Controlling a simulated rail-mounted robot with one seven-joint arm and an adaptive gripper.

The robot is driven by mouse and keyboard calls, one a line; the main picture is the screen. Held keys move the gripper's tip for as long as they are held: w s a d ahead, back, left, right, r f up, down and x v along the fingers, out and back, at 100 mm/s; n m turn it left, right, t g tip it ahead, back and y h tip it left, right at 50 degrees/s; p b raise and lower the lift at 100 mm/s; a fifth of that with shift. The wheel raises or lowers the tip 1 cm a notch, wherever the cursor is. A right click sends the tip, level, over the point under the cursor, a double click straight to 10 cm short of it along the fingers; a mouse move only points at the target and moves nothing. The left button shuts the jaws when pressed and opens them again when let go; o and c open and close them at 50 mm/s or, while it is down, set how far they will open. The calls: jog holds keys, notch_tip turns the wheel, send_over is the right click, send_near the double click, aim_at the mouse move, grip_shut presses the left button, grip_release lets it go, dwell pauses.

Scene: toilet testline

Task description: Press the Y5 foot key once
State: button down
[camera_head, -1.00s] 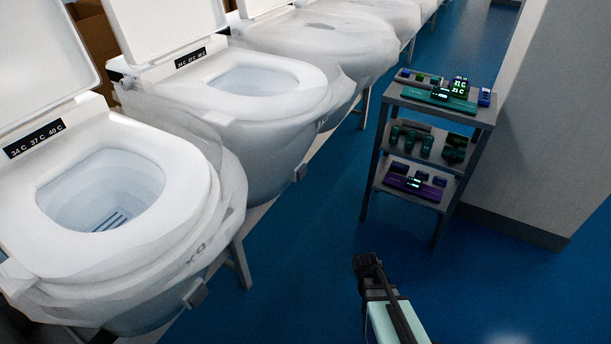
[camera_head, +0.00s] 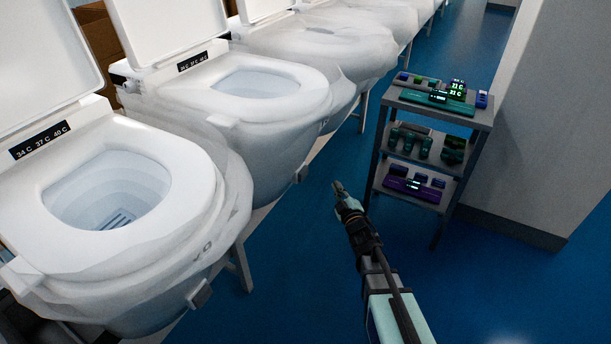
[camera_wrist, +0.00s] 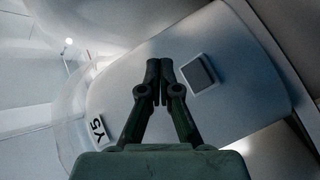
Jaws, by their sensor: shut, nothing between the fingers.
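In the wrist view, a black Y5 label (camera_wrist: 98,130) sits on the pale toilet body at the lower left. A small grey square foot key with a light rim (camera_wrist: 197,74) sits on the same body, just right of my fingertips. My gripper (camera_wrist: 160,66) is shut and empty, its tips close together near the key; I cannot tell the gap in depth. In the head view my gripper (camera_head: 338,187) is low over the blue floor, right of the second toilet (camera_head: 250,140), whose grey key (camera_head: 301,174) shows at its front underside.
The nearest toilet (camera_head: 120,210) has its own grey key (camera_head: 200,293). More toilets run back in a row. A grey shelf cart (camera_head: 440,115) with several small devices stands right of my arm, before a pale wall (camera_head: 545,130). Blue floor is clear between.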

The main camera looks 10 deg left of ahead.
aim_at(307, 171)
dwell(0.4)
jog(key=w+a+b, duration=0.3)
jog(key=a, duration=0.5)
jog(key=shift+a+b, duration=0.15)
jog(key=shift+b, duration=0.25)
jog(key=shift+w+a+b, duration=0.1)
jog(key=shift+a+b, duration=0.15)
jog(key=shift+b, duration=0.2)
dwell(1.0)
jog(key=shift+w+a+b, duration=0.2)
jog(key=shift+a+b, duration=0.35)
jog(key=shift+b, duration=0.1)
dwell(0.9)
jog(key=shift+d+r, duration=0.1)
jog(key=shift+s+d+p, duration=0.3)
jog(key=shift+d, duration=0.4)
